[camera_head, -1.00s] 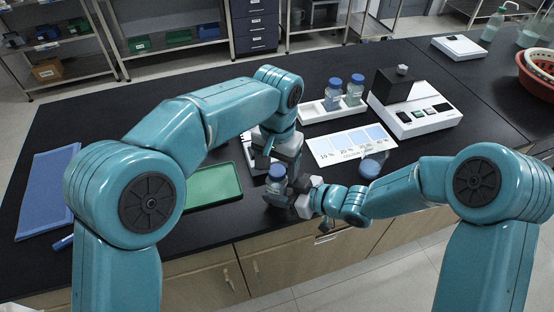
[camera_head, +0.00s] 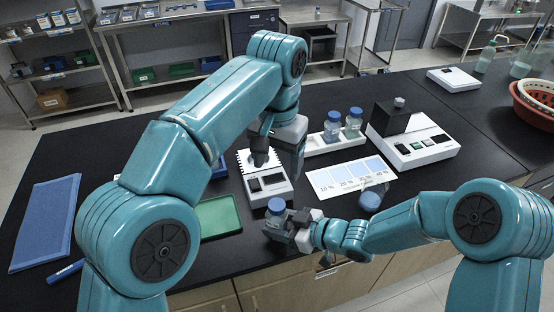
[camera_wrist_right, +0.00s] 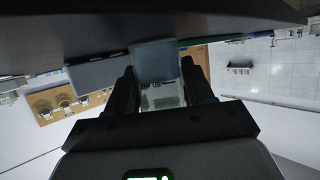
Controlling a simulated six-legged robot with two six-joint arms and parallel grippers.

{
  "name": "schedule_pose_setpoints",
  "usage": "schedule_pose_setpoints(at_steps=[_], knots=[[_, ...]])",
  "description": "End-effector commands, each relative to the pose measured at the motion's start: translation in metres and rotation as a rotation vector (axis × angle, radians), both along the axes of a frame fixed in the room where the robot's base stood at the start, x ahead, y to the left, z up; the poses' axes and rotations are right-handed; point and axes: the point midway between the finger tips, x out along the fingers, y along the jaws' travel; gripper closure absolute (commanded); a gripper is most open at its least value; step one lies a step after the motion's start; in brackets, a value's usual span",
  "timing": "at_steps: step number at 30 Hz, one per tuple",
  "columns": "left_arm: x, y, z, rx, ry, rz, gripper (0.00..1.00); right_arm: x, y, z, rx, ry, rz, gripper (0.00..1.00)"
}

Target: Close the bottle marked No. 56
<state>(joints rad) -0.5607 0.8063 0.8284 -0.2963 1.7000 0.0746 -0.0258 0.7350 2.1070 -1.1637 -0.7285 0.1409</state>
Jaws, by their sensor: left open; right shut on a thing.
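A bottle with a blue cap (camera_head: 277,205) stands upright near the front edge of the black bench. My right gripper (camera_head: 283,230) is shut on its body. In the right wrist view the bottle (camera_wrist_right: 160,78) sits between the two dark fingers. Its label (camera_wrist_right: 163,96) is upside down and too blurred to read surely. The cap sits on top of the bottle; I cannot tell how tight it is. My left gripper (camera_head: 262,140) is open and empty, up and behind the bottle, over a white device (camera_head: 265,183).
Two blue-capped bottles (camera_head: 342,125) stand in a white rack (camera_head: 320,146) behind. A green tray (camera_head: 220,215) lies left, and a boxy instrument (camera_head: 415,148) stands at the back right.

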Motion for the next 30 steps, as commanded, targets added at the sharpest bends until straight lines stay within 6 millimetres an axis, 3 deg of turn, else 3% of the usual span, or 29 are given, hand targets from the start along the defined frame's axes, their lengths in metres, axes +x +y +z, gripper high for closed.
schedule_pose_setpoints(at_steps=[2,3,5,17,30], knots=[[0.000,0.000,0.000,0.000,0.000,0.000,0.29,0.000,0.000,0.000,0.001,0.000,0.000,1.00],[0.000,0.000,0.000,0.000,0.000,0.000,0.29,0.000,0.000,0.000,0.001,0.000,0.000,0.35],[0.000,0.000,0.000,0.000,0.000,0.000,0.29,0.000,0.000,0.000,0.001,0.000,0.000,0.18],[0.000,0.000,-0.002,0.000,0.000,0.000,0.29,-0.003,-0.007,0.003,0.001,0.000,-0.002,0.18],[0.000,0.000,-0.001,0.000,0.000,0.000,0.29,-0.049,-0.088,0.043,-0.001,-0.002,-0.007,0.18]])
